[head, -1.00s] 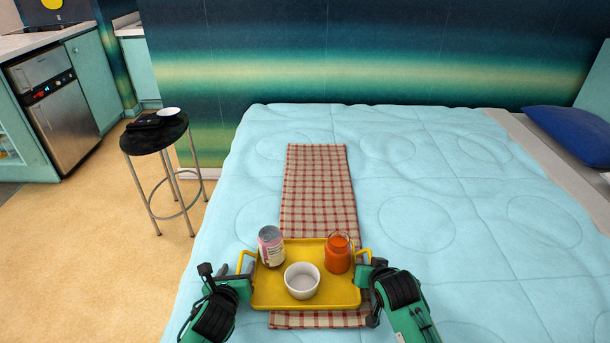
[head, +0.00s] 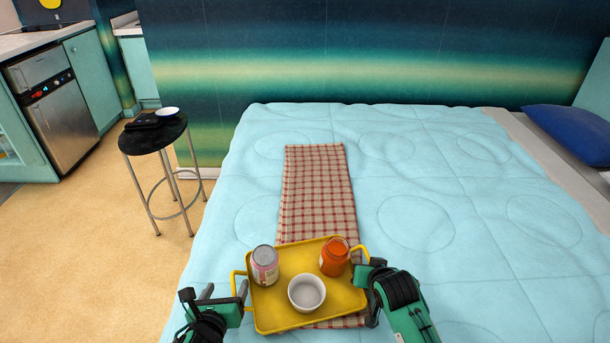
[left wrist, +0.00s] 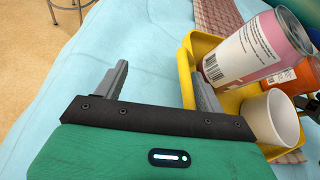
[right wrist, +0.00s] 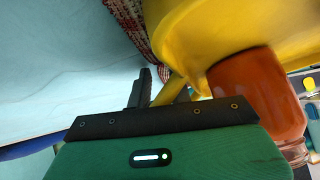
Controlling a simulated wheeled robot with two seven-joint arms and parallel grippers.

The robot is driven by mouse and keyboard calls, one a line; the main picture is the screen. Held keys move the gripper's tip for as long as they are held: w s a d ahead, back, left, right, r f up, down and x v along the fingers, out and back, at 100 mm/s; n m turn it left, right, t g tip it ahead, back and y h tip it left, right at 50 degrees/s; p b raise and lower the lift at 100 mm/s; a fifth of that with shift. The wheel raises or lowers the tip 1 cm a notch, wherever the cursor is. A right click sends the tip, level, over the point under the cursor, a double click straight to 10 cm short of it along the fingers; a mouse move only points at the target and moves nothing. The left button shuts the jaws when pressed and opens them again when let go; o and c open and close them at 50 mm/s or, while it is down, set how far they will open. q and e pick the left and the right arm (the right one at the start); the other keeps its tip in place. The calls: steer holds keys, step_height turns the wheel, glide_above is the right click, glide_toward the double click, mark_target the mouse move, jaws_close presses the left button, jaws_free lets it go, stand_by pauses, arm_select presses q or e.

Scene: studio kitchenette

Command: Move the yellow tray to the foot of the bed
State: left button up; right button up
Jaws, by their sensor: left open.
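The yellow tray (head: 270,318) is at the front of the bed over a checked cloth, turned slightly in the head view. It carries a pink-and-white can (head: 265,265), a jar of orange contents (head: 334,258) and a white bowl (head: 307,293). My left gripper (head: 224,293) is open at the tray's left handle; in the left wrist view (left wrist: 160,85) the handle bar lies between the fingers, close to the right one.
The light blue bed (head: 420,220) has free room on both sides of the checked cloth (head: 318,195). A blue pillow (head: 570,130) lies at the far right. A black stool (head: 152,138) with a white dish (head: 168,112) stands left of the bed.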

arm_select(q)
steer(key=shift+w+d+f, duration=0.1)
steer(key=shift+d, duration=0.15)
arm_select(e)
steer(key=shift+s+d+f+g, duration=0.25)
steer(key=shift+s+f+g, duration=0.15)
steer(key=shift+s+f, duration=0.4)
steer(key=shift+t, duration=0.3)
steer(key=v, duration=0.4)
steer(key=w+r+v, duration=0.1)
steer(key=v, duration=0.1)
steer(key=shift+s+a+r, duration=0.15)
steer(key=shift+r, duration=0.05)
steer(key=shift+s+r, duration=0.4)
steer(key=shift+r, duration=0.3)
arm_select(q)
steer(key=shift+a, duration=0.1)
